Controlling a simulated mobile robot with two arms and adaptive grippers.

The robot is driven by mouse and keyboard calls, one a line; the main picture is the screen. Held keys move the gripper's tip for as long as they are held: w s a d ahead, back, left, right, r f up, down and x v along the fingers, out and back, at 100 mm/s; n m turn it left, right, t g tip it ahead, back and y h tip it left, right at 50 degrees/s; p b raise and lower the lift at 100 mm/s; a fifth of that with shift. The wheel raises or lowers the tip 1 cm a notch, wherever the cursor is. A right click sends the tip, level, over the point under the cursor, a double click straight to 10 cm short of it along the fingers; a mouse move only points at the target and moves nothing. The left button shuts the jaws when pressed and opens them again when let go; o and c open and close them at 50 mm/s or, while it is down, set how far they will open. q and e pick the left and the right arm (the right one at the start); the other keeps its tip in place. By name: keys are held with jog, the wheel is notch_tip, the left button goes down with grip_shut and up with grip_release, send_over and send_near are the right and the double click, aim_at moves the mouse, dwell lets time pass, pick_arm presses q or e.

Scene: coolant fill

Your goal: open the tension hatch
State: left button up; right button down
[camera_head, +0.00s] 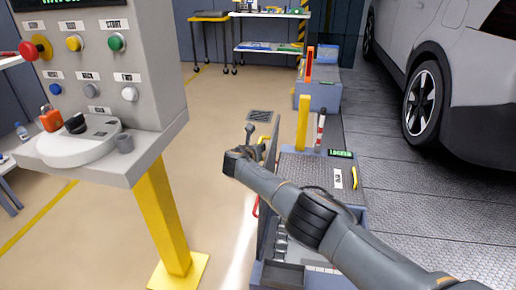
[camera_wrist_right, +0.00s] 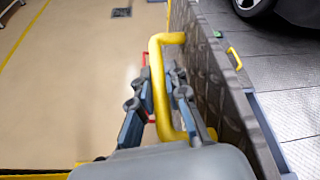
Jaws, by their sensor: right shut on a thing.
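The tension hatch (camera_wrist_right: 217,85) is a dark diamond-plate lid, standing nearly upright and seen almost edge-on in the right wrist view. It shows in the head view as a thin dark panel (camera_head: 267,220) at the left side of an open floor box (camera_head: 283,277). A yellow bar handle (camera_wrist_right: 157,60) sticks out from the lid. My right gripper (camera_wrist_right: 159,85) is shut on this handle, with a finger on each side. In the head view my right arm crosses the box and hides part of it. My left gripper is not in view.
A second plate (camera_head: 307,170) with a yellow handle (camera_head: 354,178) and a sign reading LOCKED (camera_head: 340,153) lies beyond my arm. A button console (camera_head: 110,75) on a yellow post (camera_head: 162,215) stands left. A car (camera_head: 450,80) is at right. Floor between console and box is clear.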

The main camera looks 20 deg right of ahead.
jog(key=c, duration=1.3)
grip_release()
jog(key=shift+c, duration=0.2)
jog(key=shift+s+a+r, duration=0.2)
jog(key=shift+s+a, duration=0.25)
jog(key=shift+s, duration=0.1)
jog(key=v, duration=1)
jog(key=shift+s, duration=0.2)
jog(key=shift+a, duration=0.1)
